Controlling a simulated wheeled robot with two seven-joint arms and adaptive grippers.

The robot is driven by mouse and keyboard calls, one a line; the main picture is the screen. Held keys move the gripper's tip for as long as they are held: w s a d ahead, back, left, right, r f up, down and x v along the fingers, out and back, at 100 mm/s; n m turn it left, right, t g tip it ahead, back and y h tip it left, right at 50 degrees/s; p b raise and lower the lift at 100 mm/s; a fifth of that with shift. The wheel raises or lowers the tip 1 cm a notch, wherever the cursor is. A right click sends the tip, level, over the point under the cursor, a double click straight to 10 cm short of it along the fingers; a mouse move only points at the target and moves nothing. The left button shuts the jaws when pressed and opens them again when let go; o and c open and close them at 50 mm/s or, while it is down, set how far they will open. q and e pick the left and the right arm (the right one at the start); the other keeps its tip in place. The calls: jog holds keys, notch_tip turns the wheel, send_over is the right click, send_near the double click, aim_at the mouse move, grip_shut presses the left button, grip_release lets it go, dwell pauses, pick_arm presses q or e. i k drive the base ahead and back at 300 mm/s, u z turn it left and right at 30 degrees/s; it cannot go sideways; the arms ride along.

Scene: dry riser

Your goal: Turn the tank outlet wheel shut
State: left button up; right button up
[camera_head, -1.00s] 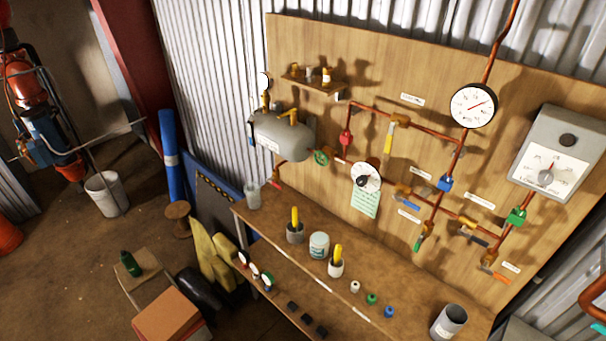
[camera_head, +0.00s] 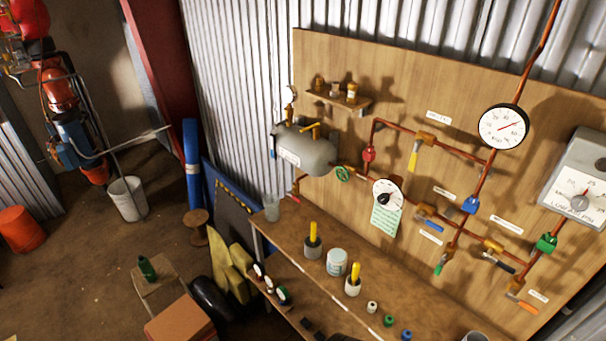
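The grey tank (camera_head: 305,150) is mounted at the left end of the wooden board. A green wheel (camera_head: 343,174) sits on the pipe just right of the tank's lower end, at its outlet. A round dial with a black pointer (camera_head: 386,194) is right of the wheel, with a green note below it. Whether the wheel is open or shut cannot be told from here. Neither of my grippers is in view.
A workbench (camera_head: 420,310) below the board holds cups with yellow-handled tools, a jar (camera_head: 337,262) and small coloured caps. Copper pipes with several valves and a large gauge (camera_head: 503,127) are right of the wheel. A stool (camera_head: 197,226) and white bucket (camera_head: 128,198) stand on the floor at left.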

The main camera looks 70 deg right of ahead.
aim_at(346, 172)
jog(key=i, duration=1)
jog(key=z, duration=1.75)
